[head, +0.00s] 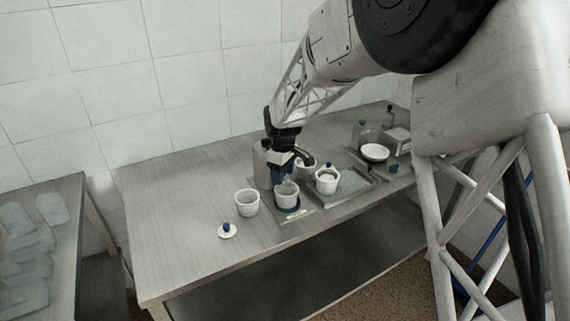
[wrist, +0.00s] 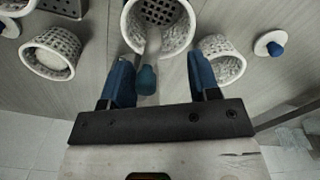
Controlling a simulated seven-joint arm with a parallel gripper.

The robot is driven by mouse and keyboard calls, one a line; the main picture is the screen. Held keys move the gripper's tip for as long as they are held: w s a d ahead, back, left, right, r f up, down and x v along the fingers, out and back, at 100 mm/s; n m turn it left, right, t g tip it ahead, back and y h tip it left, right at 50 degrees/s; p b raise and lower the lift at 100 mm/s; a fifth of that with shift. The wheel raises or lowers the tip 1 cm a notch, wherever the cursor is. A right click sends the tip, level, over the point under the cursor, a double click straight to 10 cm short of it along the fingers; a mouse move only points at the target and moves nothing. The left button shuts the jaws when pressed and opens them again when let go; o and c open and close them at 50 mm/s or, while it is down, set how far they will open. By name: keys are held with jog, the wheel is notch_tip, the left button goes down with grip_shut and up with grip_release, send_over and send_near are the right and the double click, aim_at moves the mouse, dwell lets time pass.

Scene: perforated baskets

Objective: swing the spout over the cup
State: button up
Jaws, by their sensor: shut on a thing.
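The spout shows in the wrist view as a grey rod with a teal rounded tip (wrist: 147,79), lying between my finger pads. A white cup (head: 287,199) stands on a blue round base just below my fingers. A white perforated round vessel (wrist: 186,38) with a dark grid inside lies beyond my fingertips; the rod reaches over its rim.
A white basket (head: 247,208) and a blue-knobbed lid (head: 227,232) stand left of the cup. Another white basket (head: 327,186) stands right, by a grey tray (head: 355,190). A grey block (head: 262,172) is behind my gripper. The table's left part is clear.

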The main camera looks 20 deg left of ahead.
aim_at(285, 180)
jog(key=shift+s+f, duration=0.1)
jog(key=shift+f, duration=0.1)
notch_tip(285, 180, up, 7)
dwell(1.1)
jog(key=shift+r, duration=0.1)
jog(key=s+d+r+m, duration=0.35)
jog(key=s+d, duration=0.25)
jog(key=d, duration=0.3)
jog(key=s+d+r+m+t, duration=0.15)
jog(key=s+d+r, duration=0.3)
jog(key=d, duration=0.45)
jog(key=s+d+r+m, duration=0.3)
jog(key=s+d, duration=0.3)
jog(key=d, duration=0.3)
jog(key=s+d+f+m, duration=0.1)
jog(key=s+d+m, duration=0.1)
jog(key=s+d, duration=0.2)
jog(key=s+d+f+m, duration=0.1)
jog(key=s+d, duration=0.4)
jog(key=s, duration=0.6)
jog(key=s+d+f+m+t, duration=0.1)
jog(key=s+d+m, duration=0.3)
jog(key=s, duration=0.4)
jog(key=shift+d+f, duration=0.2)
jog(key=shift+d, duration=0.1)
